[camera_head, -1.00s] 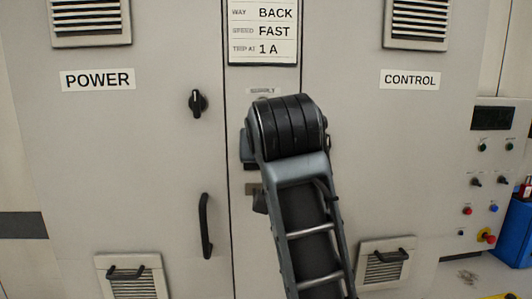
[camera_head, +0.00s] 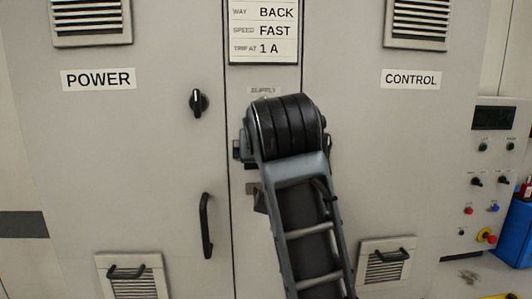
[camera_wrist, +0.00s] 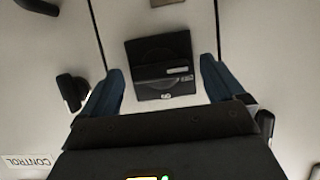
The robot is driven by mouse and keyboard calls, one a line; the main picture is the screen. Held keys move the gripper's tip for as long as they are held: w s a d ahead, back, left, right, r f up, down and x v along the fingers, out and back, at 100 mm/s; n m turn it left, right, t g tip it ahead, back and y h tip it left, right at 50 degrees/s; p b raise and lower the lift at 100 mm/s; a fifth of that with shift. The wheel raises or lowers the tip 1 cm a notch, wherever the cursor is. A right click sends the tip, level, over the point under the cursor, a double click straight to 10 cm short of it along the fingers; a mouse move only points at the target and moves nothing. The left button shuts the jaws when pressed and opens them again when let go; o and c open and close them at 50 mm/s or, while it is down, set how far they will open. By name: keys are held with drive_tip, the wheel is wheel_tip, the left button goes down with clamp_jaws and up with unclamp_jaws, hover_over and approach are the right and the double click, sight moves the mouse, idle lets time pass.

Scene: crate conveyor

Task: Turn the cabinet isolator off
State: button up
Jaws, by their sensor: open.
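The cabinet isolator appears in the wrist view as a black square plate (camera_wrist: 160,65) with a round disc, a bar across it and small pale labels. In the head view my arm hides it, below the small SUPPLY label (camera_head: 263,91) on the narrow centre panel. My gripper (camera_wrist: 165,92) shows in the wrist view with its two blue fingers spread apart, one to each side of the plate. Nothing is between the fingertips but the isolator in the picture. I cannot tell how far the fingertips are from it.
A black knob (camera_head: 198,102) and a handle (camera_head: 206,226) are on the POWER door. Another dark knob (camera_wrist: 72,92) stands near the left finger in the wrist view. A button panel (camera_head: 492,175) and blue bin (camera_head: 516,229) are at the right.

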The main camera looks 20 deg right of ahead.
drive_tip(key=shift+s, duration=0.1)
drive_tip(key=b+v, duration=0.1)
drive_tip(key=v, duration=0.6)
drive_tip(key=shift+s, duration=0.3)
drive_tip(key=shift+a, duration=0.1)
wheel_tip(320, 180, down, 16)
drive_tip(key=s+n+y, duration=0.1)
drive_tip(key=s+n, duration=0.1)
drive_tip(key=n, duration=0.1)
drive_tip(key=s+d+f+n+t+y, duration=0.1)
drive_tip(key=s+f+n+y, duration=0.1)
drive_tip(key=s+f, duration=1)
drive_tip(key=s+f+y, duration=0.1)
drive_tip(key=s+f, duration=0.2)
drive_tip(key=s, duration=0.5)
drive_tip(key=s+f, duration=0.3)
drive_tip(key=s, duration=0.4)
drive_tip(key=s+d+r+m+t, duration=0.1)
drive_tip(key=s+r, duration=0.2)
drive_tip(key=s, duration=1)
drive_tip(key=shift+s, duration=0.4)
